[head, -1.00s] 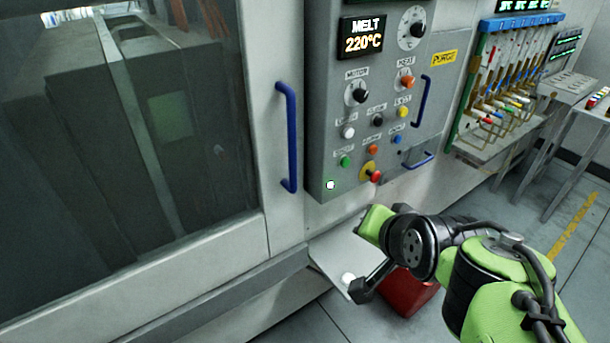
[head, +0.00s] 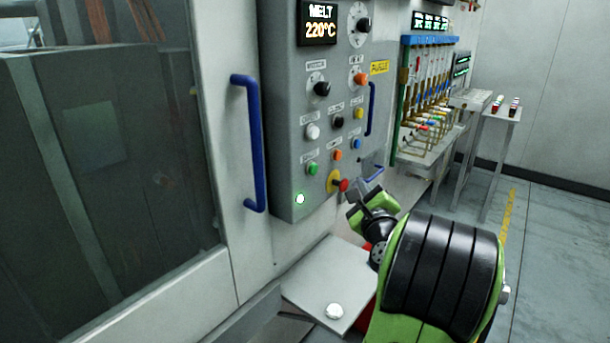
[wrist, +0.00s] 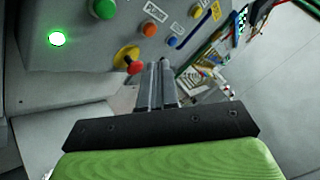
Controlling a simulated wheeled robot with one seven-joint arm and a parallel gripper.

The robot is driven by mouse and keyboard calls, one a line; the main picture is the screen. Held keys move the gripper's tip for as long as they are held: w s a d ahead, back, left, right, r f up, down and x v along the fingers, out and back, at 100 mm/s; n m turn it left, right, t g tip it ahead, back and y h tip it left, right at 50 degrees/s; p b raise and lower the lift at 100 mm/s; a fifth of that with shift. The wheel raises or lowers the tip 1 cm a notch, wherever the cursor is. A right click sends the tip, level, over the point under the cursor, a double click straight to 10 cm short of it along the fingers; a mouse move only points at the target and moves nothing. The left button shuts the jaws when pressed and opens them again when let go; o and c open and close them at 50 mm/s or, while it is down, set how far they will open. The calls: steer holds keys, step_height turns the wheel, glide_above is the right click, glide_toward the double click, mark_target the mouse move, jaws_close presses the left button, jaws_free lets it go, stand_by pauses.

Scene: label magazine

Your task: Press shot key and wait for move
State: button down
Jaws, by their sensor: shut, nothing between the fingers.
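The grey control panel (head: 285,160) carries several keys with small labels. A green key (head: 312,169) sits low on its left, beside an orange one (head: 337,155) and a blue one (head: 355,144). The labels are too small to read surely, so I cannot tell which is the shot key. A lamp (head: 300,198) at the lower left corner glows pale green. My gripper (head: 358,194) is just right of and in front of the red mushroom button (head: 341,185). In the wrist view my gripper (wrist: 158,66) has its fingers together and empty, below the green key (wrist: 103,8).
A blue handle (head: 256,145) stands on the machine door left of the panel. Below, a pale plate (head: 310,285) bears a white round piece (head: 334,311). A rack of hoses (head: 428,90) stands at the right. Floor at the right is clear.

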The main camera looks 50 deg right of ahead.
mark_target(314, 169)
steer(key=w+p, duration=0.7)
steer(key=w, duration=0.2)
steer(key=shift+a, duration=0.45)
stand_by(1.5)
steer(key=shift+w+p, duration=0.4)
steer(key=shift+p, duration=0.25)
